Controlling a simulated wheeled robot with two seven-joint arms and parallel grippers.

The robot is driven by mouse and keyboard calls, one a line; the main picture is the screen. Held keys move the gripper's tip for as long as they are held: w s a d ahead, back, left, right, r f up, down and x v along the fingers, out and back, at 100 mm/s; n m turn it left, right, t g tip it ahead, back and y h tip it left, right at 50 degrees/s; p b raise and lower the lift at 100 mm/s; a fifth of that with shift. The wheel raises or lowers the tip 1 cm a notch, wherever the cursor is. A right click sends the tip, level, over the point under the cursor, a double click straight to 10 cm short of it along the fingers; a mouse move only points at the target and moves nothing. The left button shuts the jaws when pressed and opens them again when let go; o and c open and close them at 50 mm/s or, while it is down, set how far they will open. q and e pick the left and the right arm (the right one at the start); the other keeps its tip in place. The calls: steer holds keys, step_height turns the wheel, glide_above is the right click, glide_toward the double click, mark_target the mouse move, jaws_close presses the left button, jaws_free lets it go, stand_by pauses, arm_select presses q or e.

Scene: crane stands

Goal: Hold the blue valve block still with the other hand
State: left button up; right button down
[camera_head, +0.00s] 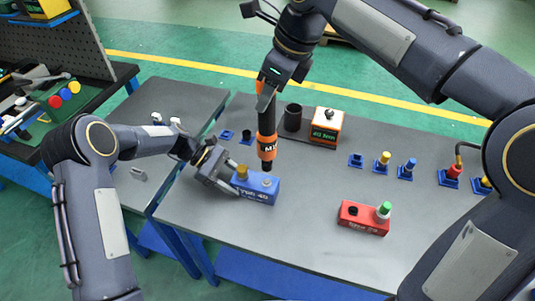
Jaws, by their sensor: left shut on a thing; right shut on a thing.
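The blue valve block (258,192) lies on the grey table, with a brass fitting (241,172) at its left end and a pale round port on top. My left gripper (231,178) reaches in from the left and is shut on the block's left end; its fingertips are partly hidden. My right gripper (266,94) is above the block, shut on an upright orange and black tool (267,145). The tool's dark lower tip is just above or at the block's back edge; I cannot tell whether they touch.
A red block (363,219) with black and green knobs sits at the right front. A black cup (292,118) and an orange-white box (326,127) stand behind. Several small blue stands with coloured pieces line the back right. The table between the two blocks is clear.

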mark_target(269, 118)
steer(key=shift+m+t, duration=0.3)
steer(key=shift+m, duration=0.6)
steer(key=shift+f, duration=2.2)
steer(key=shift+f, duration=1.15)
stand_by(1.5)
steer(key=shift+r, duration=0.1)
steer(key=shift+r, duration=2.55)
arm_select(q)
steer(key=o, duration=1.2)
steer(key=shift+o, duration=0.2)
steer(key=shift+r, duration=0.1)
